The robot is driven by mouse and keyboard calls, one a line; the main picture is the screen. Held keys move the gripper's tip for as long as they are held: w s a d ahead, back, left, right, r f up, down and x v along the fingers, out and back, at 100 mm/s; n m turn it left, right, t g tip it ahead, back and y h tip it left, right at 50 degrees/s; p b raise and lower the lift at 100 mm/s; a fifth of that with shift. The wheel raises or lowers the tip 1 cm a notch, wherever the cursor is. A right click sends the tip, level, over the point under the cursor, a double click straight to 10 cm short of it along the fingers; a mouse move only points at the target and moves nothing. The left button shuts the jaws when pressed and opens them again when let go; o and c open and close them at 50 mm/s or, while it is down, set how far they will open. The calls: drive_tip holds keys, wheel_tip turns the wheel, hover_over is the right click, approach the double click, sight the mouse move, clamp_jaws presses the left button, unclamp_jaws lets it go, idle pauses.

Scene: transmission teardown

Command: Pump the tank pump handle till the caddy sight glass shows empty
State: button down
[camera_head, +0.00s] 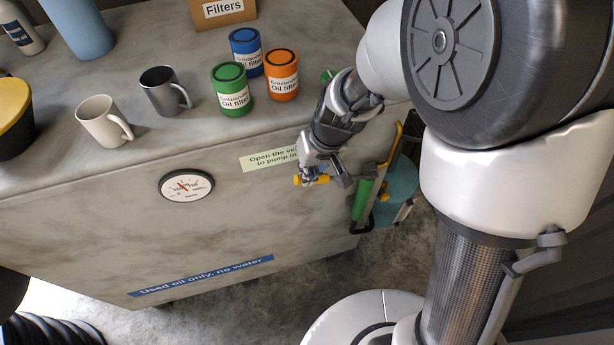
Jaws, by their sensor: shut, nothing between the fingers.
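The tank (110,225) is a large grey, stained box with a flat top. My gripper (326,178) is shut and empty, in front of the tank's front face near its right end. A small yellow-ended fitting (311,180) is right at the fingers; I cannot tell whether they touch. A green grip (364,199) on a dark frame with a yellow bar is at the tank's right end; I cannot tell whether it is the pump handle. A green bit (327,76) shows behind my wrist, mostly hidden. I cannot make out the caddy or its sight glass.
On the tank top stand green (231,89), blue (246,52) and orange (282,75) oil filter cans, a white mug (104,121), a dark mug (165,91) and a Filters box (222,12). A gauge (187,186) is on the front. A teal round thing (402,180) is at right.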

drive_tip(key=r, duration=0.1)
drive_tip(key=s+a+r, duration=0.1)
drive_tip(key=r, duration=0.1)
drive_tip(key=s+r, duration=0.1)
drive_tip(key=shift+s+a+r+p, duration=0.1)
drive_tip(key=shift+a+r+p, duration=0.05)
drive_tip(key=shift+a+p, duration=0.25)
drive_tip(key=shift+d, duration=0.1)
